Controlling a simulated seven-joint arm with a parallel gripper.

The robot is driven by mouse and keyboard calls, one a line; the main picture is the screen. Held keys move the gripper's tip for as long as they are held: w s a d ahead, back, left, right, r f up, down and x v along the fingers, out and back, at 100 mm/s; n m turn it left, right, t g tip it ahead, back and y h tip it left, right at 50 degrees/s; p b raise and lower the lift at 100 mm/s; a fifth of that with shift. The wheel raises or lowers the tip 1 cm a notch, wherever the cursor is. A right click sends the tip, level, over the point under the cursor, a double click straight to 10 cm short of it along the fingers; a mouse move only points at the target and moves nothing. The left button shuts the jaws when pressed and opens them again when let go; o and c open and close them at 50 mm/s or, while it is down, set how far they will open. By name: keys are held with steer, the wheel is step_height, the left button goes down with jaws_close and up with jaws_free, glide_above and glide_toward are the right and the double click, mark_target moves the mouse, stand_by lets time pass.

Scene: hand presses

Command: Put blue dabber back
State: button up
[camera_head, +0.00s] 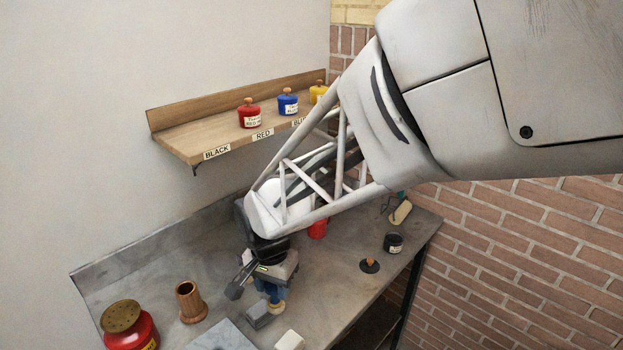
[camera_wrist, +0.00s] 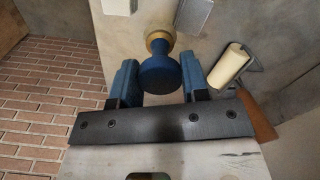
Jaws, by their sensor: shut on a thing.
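The blue dabber shows in the head view (camera_head: 271,291) below my gripper (camera_head: 262,280), with a blue body and a tan round end. In the wrist view the blue dabber (camera_wrist: 158,73) is between the two fingers of my gripper (camera_wrist: 159,80), its tan ring pointing away from the palm. My gripper is shut on it, over the workbench (camera_head: 335,290). I cannot tell whether the dabber touches the bench. My arm hides part of the bench behind it.
A wooden cup (camera_head: 190,303) and red can (camera_head: 130,326) stand at the left. A grey block (camera_head: 258,315) and white block (camera_head: 290,341) lie close by. A black jar (camera_head: 393,243), lid (camera_head: 369,265) and roller (camera_head: 400,213) are right. Jars stand on the shelf (camera_head: 200,133).

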steer(key=w+d+f+m, duration=0.1)
steer(key=w+d+m, duration=0.1)
steer(key=d, duration=0.5)
steer(key=w+d+m, duration=0.2)
steer(key=w+d, duration=0.1)
steer(key=d, duration=0.5)
steer(key=shift+w+d+f, duration=0.15)
steer(key=shift+d+f, duration=0.1)
steer(key=shift+f, duration=0.1)
steer(key=shift+w, duration=0.15)
steer(key=w+a+f, duration=0.1)
steer(key=w+a, duration=0.1)
steer(key=w, duration=1.3)
steer(key=shift+w+a+f, duration=0.25)
steer(key=shift+w+a, duration=0.05)
steer(key=shift+a, duration=0.1)
steer(key=shift+f, duration=0.1)
steer(key=shift+f, duration=1.65)
steer(key=shift+f, duration=0.15)
steer(key=o, duration=0.9)
